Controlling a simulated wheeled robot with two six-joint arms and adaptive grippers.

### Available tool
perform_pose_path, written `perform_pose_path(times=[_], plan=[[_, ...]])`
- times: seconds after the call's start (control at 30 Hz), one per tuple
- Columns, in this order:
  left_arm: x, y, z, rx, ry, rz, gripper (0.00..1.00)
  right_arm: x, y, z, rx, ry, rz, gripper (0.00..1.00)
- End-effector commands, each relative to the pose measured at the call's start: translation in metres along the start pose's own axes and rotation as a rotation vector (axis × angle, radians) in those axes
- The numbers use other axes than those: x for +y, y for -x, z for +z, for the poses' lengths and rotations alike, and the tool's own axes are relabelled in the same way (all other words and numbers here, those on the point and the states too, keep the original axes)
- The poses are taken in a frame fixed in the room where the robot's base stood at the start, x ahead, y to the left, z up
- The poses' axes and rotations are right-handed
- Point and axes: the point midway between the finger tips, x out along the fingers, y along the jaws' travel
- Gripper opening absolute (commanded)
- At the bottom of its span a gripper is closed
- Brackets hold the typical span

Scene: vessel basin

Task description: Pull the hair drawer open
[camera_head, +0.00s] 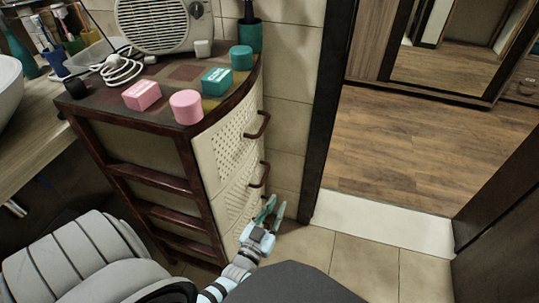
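A dark wooden drawer unit (150,180) stands at the left centre with cream, lattice-patterned drawer fronts. The top drawer (222,150) has a dark bar handle (262,126), and the drawer below it (240,192) has a similar handle (264,176). Both drawers look shut. I see no label that tells which is the hair drawer. My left gripper (274,208) is open and empty, beside the lower part of the drawer fronts, below the second handle. It hides part of the lowest front. My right gripper is not in view.
On top of the unit stand a heater (166,22), a pink box (141,95), a pink canister (186,107) and teal containers (216,81). A washbasin (8,88) is at the left. A dark door frame (330,90) stands right of the unit. Tiled floor (305,245) in front is clear.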

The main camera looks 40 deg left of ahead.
Motion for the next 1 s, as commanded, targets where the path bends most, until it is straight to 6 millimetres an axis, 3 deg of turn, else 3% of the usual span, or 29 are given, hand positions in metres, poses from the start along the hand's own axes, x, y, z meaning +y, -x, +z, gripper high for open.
perform_pose_path(times=[0.03, 0.1, 0.2, 0.37, 0.8, 1.0], plan=[[-0.006, -0.010, -0.006, 0.192, 0.029, -0.047, 0.18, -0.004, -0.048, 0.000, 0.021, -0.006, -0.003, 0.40], [-0.018, -0.011, -0.051, 0.428, 0.066, -0.121, 0.18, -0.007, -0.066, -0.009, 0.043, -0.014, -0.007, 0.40], [-0.033, 0.001, -0.092, 0.639, 0.104, -0.201, 0.18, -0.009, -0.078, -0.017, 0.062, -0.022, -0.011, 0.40], [-0.043, 0.001, -0.124, 0.731, 0.123, -0.241, 0.18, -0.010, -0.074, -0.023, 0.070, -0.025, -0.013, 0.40], [-0.071, -0.082, -0.197, 0.726, 0.121, -0.236, 0.18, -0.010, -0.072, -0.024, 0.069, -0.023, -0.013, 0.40], [-0.076, -0.097, -0.209, 0.722, 0.120, -0.236, 0.18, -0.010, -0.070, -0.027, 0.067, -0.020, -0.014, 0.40]])
